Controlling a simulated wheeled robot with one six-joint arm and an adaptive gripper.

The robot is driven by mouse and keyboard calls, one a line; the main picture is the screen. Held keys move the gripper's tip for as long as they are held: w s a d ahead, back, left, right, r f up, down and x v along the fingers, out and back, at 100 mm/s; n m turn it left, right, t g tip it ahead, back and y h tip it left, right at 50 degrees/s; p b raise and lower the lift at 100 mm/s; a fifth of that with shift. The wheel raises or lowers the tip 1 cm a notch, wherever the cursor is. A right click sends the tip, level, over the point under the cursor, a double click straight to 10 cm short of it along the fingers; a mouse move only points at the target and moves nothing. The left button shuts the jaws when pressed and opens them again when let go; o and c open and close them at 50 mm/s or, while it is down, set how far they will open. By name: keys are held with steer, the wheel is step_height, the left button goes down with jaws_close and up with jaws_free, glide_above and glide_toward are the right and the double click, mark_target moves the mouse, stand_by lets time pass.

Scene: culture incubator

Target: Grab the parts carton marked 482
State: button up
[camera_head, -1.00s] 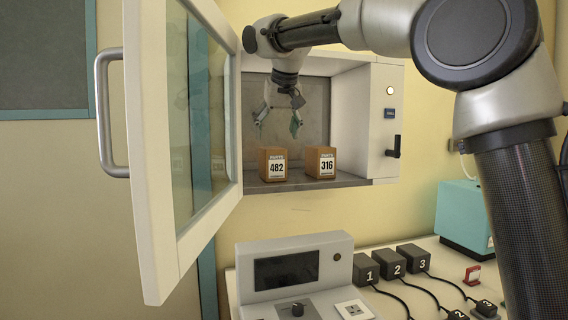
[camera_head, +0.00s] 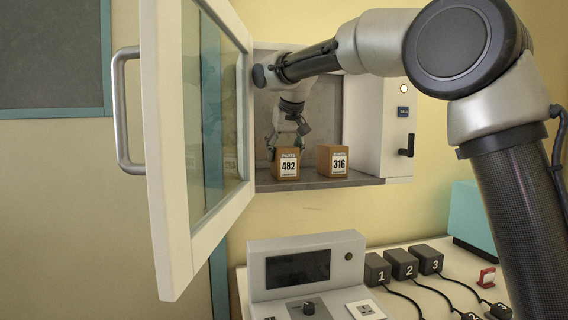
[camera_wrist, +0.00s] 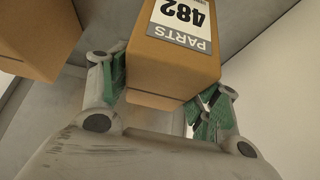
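The parts carton marked 482 (camera_head: 286,165) is a brown box with a white label, standing on the floor of the open incubator. In the wrist view the same carton (camera_wrist: 174,62) sits between the two green-padded fingers, its label upside down. My gripper (camera_head: 286,150) is lowered over it, with one finger visible at its left side. In the wrist view my gripper (camera_wrist: 162,92) has its fingers spread on either side of the carton; a small gap seems to show at the right finger. The carton's lower part is hidden in the wrist view.
A carton marked 316 (camera_head: 332,161) stands just right of it, also at the wrist view's left (camera_wrist: 36,36). The incubator's glass door (camera_head: 200,150) stands open at the left. A control console (camera_head: 305,270) and several numbered black boxes (camera_head: 402,264) sit below.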

steer(key=c, duration=0.6)
